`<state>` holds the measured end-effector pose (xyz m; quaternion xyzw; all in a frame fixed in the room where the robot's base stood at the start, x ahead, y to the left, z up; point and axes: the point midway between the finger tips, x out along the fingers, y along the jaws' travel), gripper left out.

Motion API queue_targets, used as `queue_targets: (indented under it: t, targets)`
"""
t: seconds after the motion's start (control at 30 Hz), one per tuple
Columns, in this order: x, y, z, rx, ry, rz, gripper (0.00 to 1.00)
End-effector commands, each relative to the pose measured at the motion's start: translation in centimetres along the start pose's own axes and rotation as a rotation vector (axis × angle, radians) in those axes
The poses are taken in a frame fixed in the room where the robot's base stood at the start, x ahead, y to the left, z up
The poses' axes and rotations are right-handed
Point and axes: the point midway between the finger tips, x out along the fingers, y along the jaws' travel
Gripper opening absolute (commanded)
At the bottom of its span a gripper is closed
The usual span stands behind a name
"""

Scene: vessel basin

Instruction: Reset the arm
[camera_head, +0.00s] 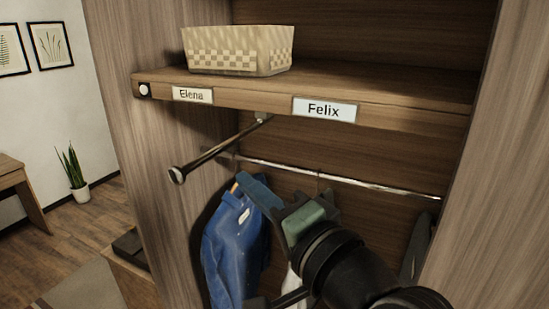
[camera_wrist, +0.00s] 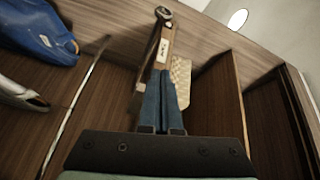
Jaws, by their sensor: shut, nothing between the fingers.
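My gripper (camera_head: 258,192) is in front of the wardrobe's lower compartment, close to the blue garment (camera_head: 232,243) that hangs from the rail. In the wrist view the two blue fingers (camera_wrist: 160,95) lie together, with nothing between them. In the head view my arm hides part of the garments behind it. The blue garment also shows at the upper left of the wrist view (camera_wrist: 38,32). I cannot tell whether the gripper touches it in the head view.
A hanging rail (camera_head: 340,178) crosses the compartment, and a rod (camera_head: 215,152) juts out below the shelf (camera_head: 400,100). The shelf bears a woven basket (camera_head: 237,50) and the labels Elena (camera_head: 192,95) and Felix (camera_head: 325,109). A potted plant (camera_head: 73,170) stands at the left.

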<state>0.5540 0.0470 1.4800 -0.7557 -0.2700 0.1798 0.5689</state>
Motion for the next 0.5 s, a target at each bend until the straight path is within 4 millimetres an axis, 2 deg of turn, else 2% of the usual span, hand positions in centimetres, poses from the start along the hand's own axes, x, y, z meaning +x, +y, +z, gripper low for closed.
queue_targets:
  t: [0.07,0.13,0.23,0.4,0.5]
  targets:
    - [0.0,-1.4,-1.0,-0.229,0.138,-0.015,0.0]
    - [-0.7,-3.5,-2.2,-0.454,0.282,-0.023,0.0]
    - [-2.6,-7.3,-3.3,-0.765,0.495,-0.023,0.0]
    - [-7.3,-13.5,-3.1,-1.189,0.827,0.002,0.0]
    - [-9.7,-15.9,-2.5,-1.341,0.964,0.027,0.0]
